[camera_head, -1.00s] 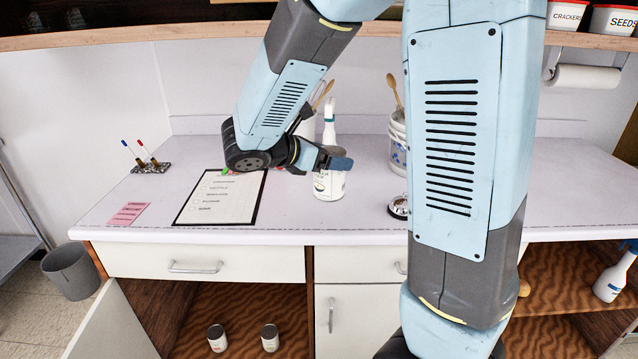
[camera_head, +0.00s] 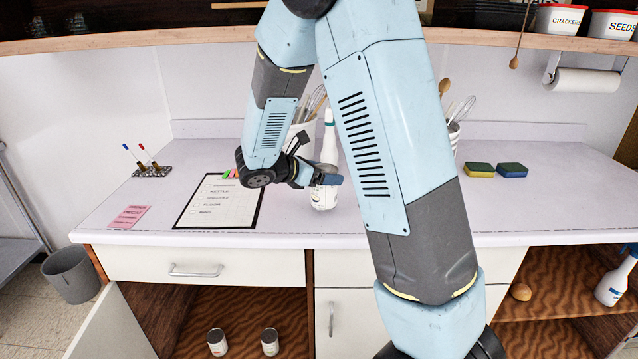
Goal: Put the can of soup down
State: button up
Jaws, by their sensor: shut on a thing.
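Two small cans with pale labels, a left one (camera_head: 217,343) and a right one (camera_head: 270,342), stand in the open cabinet below; I cannot read whether either is soup.
A clipboard (camera_head: 211,216) lies left of my gripper, with pink notes (camera_head: 128,217) and a pen holder (camera_head: 152,171) further left. Two sponges (camera_head: 496,170) lie at right. A utensil holder (camera_head: 454,135) stands behind my arm. The white counter (camera_head: 560,205) has free room at right.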

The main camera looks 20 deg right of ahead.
jog(key=shift+f, duration=1.3)
jog(key=o, duration=1.4)
jog(key=shift+f, duration=0.1)
